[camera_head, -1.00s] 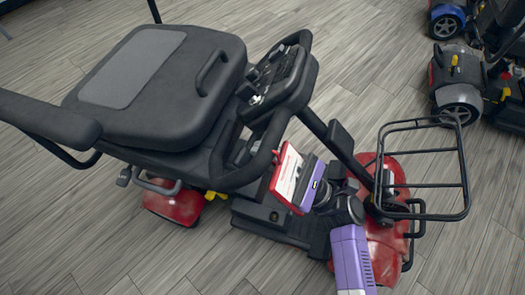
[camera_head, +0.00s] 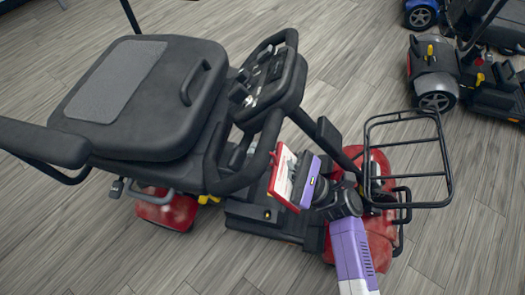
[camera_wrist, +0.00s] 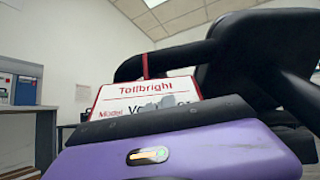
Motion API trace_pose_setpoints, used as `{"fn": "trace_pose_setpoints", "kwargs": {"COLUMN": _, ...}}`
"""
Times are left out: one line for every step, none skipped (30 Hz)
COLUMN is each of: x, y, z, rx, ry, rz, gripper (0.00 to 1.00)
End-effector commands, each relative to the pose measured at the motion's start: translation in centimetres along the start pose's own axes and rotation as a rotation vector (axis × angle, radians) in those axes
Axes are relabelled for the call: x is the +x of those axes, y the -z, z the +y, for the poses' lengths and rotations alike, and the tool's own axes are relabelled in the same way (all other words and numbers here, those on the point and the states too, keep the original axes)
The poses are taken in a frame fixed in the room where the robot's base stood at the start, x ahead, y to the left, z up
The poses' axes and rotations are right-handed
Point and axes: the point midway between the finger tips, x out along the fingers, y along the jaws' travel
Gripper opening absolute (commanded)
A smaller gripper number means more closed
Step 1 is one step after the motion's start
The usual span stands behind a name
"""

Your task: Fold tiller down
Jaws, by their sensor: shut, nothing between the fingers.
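The scooter's black tiller (camera_head: 268,85), with its control panel and loop handles, leans back against the front of the folded-looking seat (camera_head: 140,98). Its post (camera_head: 338,145) slopes down right to the red front body (camera_head: 372,235). A red-edged white tag (camera_head: 284,178) hangs by a red strap from the tiller handle; in the wrist view the tag (camera_wrist: 148,92) reads "Tollbright". My gripper (camera_wrist: 165,104) is shut and empty, just below the handle and close to the tag; whether it touches either is unclear. The tag partly hides its fingers in the head view.
A black wire basket (camera_head: 408,160) stands at the scooter's front, right of my arm. An armrest (camera_head: 40,140) juts out left. Another scooter (camera_head: 450,75) stands at upper right. The wood floor at lower left is clear.

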Motion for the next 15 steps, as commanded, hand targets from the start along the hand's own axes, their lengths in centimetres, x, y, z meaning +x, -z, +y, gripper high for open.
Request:
{"fn": "trace_pose_setpoints", "kwargs": {"x": 0.0, "y": 0.4, "z": 0.0, "rx": 0.001, "ry": -0.001, "rz": 0.0, "gripper": 0.0}}
{"fn": "trace_pose_setpoints", "kwargs": {"x": 0.0, "y": 0.7, "z": 0.0, "rx": 0.001, "ry": -0.001, "rz": 0.0, "gripper": 0.0}}
{"fn": "trace_pose_setpoints", "kwargs": {"x": 0.1, "y": 1.1, "z": 0.1, "rx": 0.0, "ry": -0.001, "rz": -0.001, "gripper": 0.0}}
{"fn": "trace_pose_setpoints", "kwargs": {"x": 0.1, "y": 1.5, "z": 0.1, "rx": 0.0, "ry": -0.001, "rz": -0.001, "gripper": 0.0}}
{"fn": "trace_pose_setpoints", "kwargs": {"x": 0.2, "y": 2.0, "z": 0.1, "rx": 0.0, "ry": -0.001, "rz": -0.001, "gripper": 0.0}}
{"fn": "trace_pose_setpoints", "kwargs": {"x": 0.3, "y": 2.6, "z": 0.2, "rx": 0.001, "ry": -0.001, "rz": -0.001, "gripper": 0.0}}
{"fn": "trace_pose_setpoints", "kwargs": {"x": 0.3, "y": 3.1, "z": 0.2, "rx": 0.001, "ry": -0.001, "rz": 0.0, "gripper": 0.0}}
{"fn": "trace_pose_setpoints", "kwargs": {"x": 0.2, "y": 3.4, "z": 0.2, "rx": -0.001, "ry": 0.003, "rz": 0.001, "gripper": 0.0}}
{"fn": "trace_pose_setpoints", "kwargs": {"x": -0.8, "y": 3.0, "z": 0.0, "rx": -0.002, "ry": 0.008, "rz": 0.002, "gripper": 0.0}}
{"fn": "trace_pose_setpoints", "kwargs": {"x": -1.6, "y": 2.9, "z": 0.0, "rx": -0.002, "ry": 0.008, "rz": 0.002, "gripper": 0.0}}
{"fn": "trace_pose_setpoints", "kwargs": {"x": -2.2, "y": 2.9, "z": 0.1, "rx": -0.002, "ry": 0.008, "rz": 0.002, "gripper": 0.0}}
{"fn": "trace_pose_setpoints", "kwargs": {"x": -3.1, "y": 3.0, "z": 0.1, "rx": -0.002, "ry": 0.007, "rz": 0.002, "gripper": 0.0}}
{"fn": "trace_pose_setpoints", "kwargs": {"x": -3.8, "y": 3.0, "z": 0.1, "rx": -0.002, "ry": 0.006, "rz": 0.002, "gripper": 0.0}}
{"fn": "trace_pose_setpoints", "kwargs": {"x": -4.4, "y": 3.0, "z": 0.1, "rx": -0.001, "ry": 0.007, "rz": 0.002, "gripper": 0.0}}
{"fn": "trace_pose_setpoints", "kwargs": {"x": -5.2, "y": 3.1, "z": 0.1, "rx": -0.002, "ry": 0.007, "rz": 0.001, "gripper": 0.0}}
